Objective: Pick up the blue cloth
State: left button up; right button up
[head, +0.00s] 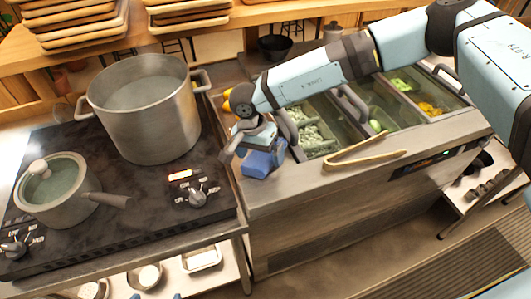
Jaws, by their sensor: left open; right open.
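The blue cloth (259,163) lies crumpled on the left front corner of the steel prep counter, beside the stove. My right gripper (254,147) reaches in from the upper right and is open right at the cloth, covering part of its upper side. One finger shows at the cloth's left; I cannot tell whether the fingers touch it. Only the tips of what appears to be my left gripper (156,296) show at the bottom edge, apart and empty, well below the cloth.
A large steel pot (150,125) and a lidded saucepan (62,203) stand on the black stove (140,215) at left. Wooden tongs (365,160) lie on the counter right of the cloth. Topping bins (318,138) sit behind, under my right arm. Stacked trays (75,22) are at the back.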

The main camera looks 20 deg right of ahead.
jog(key=shift+d+f, duration=0.1)
jog(key=shift+f, duration=0.75)
jog(key=c, duration=0.9)
jog(key=shift+c, duration=0.2)
jog(key=shift+r, duration=0.1)
